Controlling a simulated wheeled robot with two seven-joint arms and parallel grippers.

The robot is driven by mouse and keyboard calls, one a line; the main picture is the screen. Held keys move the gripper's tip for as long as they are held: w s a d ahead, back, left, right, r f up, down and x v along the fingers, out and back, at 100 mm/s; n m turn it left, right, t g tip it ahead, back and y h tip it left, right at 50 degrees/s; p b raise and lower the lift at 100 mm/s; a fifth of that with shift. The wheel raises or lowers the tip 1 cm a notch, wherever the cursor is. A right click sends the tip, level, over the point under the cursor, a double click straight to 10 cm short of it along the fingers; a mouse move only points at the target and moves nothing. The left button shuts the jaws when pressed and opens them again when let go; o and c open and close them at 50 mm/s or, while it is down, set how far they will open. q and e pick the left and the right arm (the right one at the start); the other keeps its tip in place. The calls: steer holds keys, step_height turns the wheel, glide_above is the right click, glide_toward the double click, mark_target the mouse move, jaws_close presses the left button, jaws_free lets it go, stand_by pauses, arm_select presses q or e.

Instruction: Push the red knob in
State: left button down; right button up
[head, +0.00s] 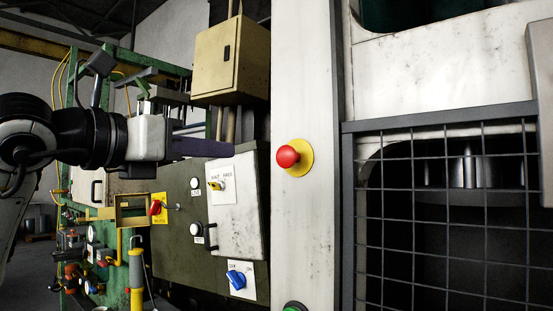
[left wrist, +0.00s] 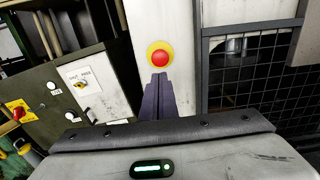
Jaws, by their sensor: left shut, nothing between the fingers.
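The red knob (head: 288,157) is a round mushroom button on a yellow disc (head: 304,165), fixed to a pale upright panel. In the left wrist view the red knob (left wrist: 159,58) sits just beyond the fingertips. My left gripper (head: 232,149) comes in from the left, with its dark fingers shut and empty, pointing toward the knob. In the head view a gap shows between the fingertips and the knob. In the left wrist view my left gripper (left wrist: 159,76) lines up just below the knob; whether it touches is hard to tell there. My right gripper is not in view.
A wire mesh guard (head: 445,220) fills the right side. A dark green control panel (head: 177,220) with a blue switch (head: 236,279) stands at left, below a beige box (head: 230,60). A green button (head: 294,306) shows below the knob. The panel around the knob is bare.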

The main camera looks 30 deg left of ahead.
mark_target(284, 156)
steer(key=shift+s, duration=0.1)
